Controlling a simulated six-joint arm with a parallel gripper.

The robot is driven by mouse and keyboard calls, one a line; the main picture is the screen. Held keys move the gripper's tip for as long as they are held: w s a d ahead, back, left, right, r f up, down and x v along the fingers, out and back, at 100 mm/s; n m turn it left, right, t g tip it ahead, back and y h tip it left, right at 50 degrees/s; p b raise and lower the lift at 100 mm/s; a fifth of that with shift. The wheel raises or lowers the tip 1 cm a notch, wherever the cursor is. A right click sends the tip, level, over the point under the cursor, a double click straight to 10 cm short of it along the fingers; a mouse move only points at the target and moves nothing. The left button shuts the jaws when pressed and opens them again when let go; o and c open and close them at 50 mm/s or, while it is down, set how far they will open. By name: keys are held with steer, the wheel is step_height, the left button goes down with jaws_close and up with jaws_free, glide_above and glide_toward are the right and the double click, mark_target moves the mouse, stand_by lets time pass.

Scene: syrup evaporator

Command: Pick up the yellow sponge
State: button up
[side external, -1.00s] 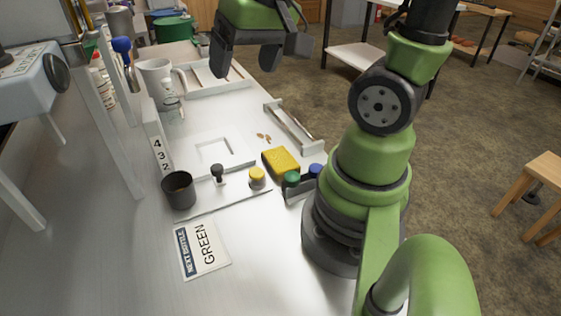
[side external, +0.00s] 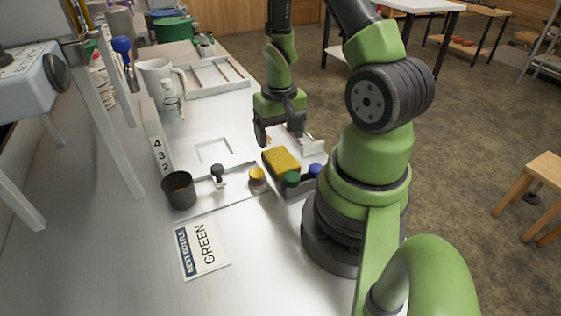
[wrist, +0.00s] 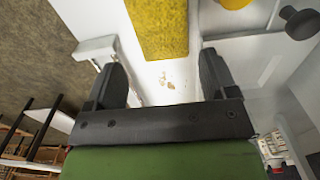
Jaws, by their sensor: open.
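The yellow sponge (side external: 281,161) lies flat on the white counter, close to my arm's base. In the wrist view the sponge (wrist: 160,25) shows at the top, beyond the fingertips and partly cut off by the frame edge. My gripper (side external: 278,138) is open and empty, above the counter just behind the sponge in the side view. In the wrist view its two dark fingers (wrist: 162,72) stand apart with bare counter between them, where small brown crumbs (wrist: 166,80) show.
Next to the sponge are a yellow-capped jar (side external: 257,178) and a holder with a green cap (side external: 291,179) and a blue cap (side external: 315,170). A dark cup (side external: 179,190) and a black-knobbed stamp (side external: 217,175) stand left. A white handled bar (side external: 309,146) lies behind.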

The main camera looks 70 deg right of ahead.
mark_target(278, 154)
steer(key=shift+w+a+f, duration=0.1)
steer(key=shift+w+f, duration=0.05)
steer(key=shift+f, duration=2.6)
steer(key=c, duration=0.7)
steer(key=shift+r, duration=0.1)
step_height(278, 154, up, 10)
